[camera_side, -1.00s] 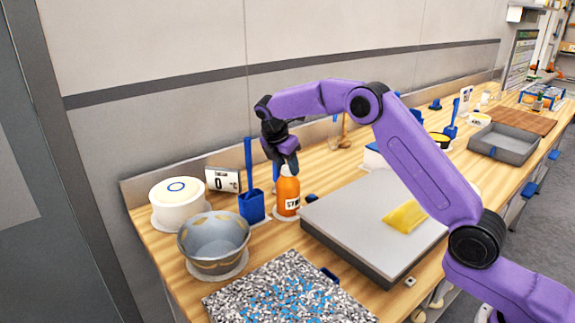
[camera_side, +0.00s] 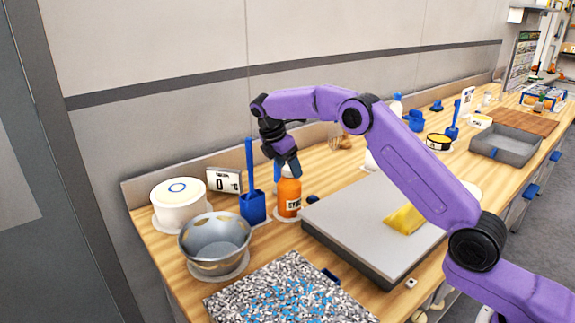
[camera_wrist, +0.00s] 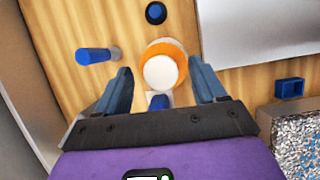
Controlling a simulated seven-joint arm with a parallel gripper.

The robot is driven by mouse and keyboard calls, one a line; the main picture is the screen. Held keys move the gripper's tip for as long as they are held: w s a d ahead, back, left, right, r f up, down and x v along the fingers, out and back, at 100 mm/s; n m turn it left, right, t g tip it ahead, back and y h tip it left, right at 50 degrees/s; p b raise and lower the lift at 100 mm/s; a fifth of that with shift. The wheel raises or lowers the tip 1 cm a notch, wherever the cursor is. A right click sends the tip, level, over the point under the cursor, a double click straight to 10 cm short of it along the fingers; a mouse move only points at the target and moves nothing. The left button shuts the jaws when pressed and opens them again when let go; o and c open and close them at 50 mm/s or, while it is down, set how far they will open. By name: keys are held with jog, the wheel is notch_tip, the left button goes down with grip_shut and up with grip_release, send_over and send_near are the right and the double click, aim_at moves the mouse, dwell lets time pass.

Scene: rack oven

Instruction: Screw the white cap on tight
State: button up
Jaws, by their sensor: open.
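The orange bottle (camera_side: 288,198) stands upright on a pale round base in the side view, with a white label on its front. In the wrist view the white cap (camera_wrist: 160,72) sits on top of the orange bottle (camera_wrist: 168,46). My gripper (camera_side: 286,166) is over the bottle's top, pointing down. In the wrist view its two dark blue fingers are apart, one on each side of the cap, with gaps visible (camera_wrist: 160,66). In the side view the fingers hide most of the cap. Whether the cap is tight cannot be seen.
A blue holder with a tall handle (camera_side: 252,205) stands close left of the bottle. A metal bowl (camera_side: 214,243), a white lidded tub (camera_side: 180,203) and a display (camera_side: 222,181) are further left. A grey slab (camera_side: 350,232) with a yellow piece (camera_side: 404,219) lies right. A speckled mat (camera_side: 285,298) lies in front.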

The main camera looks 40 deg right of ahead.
jog(key=v, duration=0.7)
jog(key=shift+r, duration=0.25)
jog(key=shift+a, duration=0.2)
jog(key=s+a+r+t+y, duration=0.1)
jog(key=s+a+r+t, duration=0.15)
jog(key=s+a, duration=0.4)
jog(key=s+a+m+g+y, duration=0.15)
jog(key=s+a, duration=0.25)
jog(key=s, duration=1)
jog(key=s+d+f+m, duration=0.1)
jog(key=s+d+f, duration=0.1)
jog(key=s, duration=0.7)
jog(key=s+d+f+m+y, duration=0.1)
jog(key=s+d+f, duration=0.2)
jog(key=s, duration=0.6)
jog(key=s+d+f+m+y, duration=0.1)
jog(key=s+d+f, duration=0.1)
jog(key=s, duration=0.7)
jog(key=shift+s+d+f+g, duration=0.15)
jog(key=shift+d+f+g, duration=0.2)
jog(key=shift+d, duration=0.55)
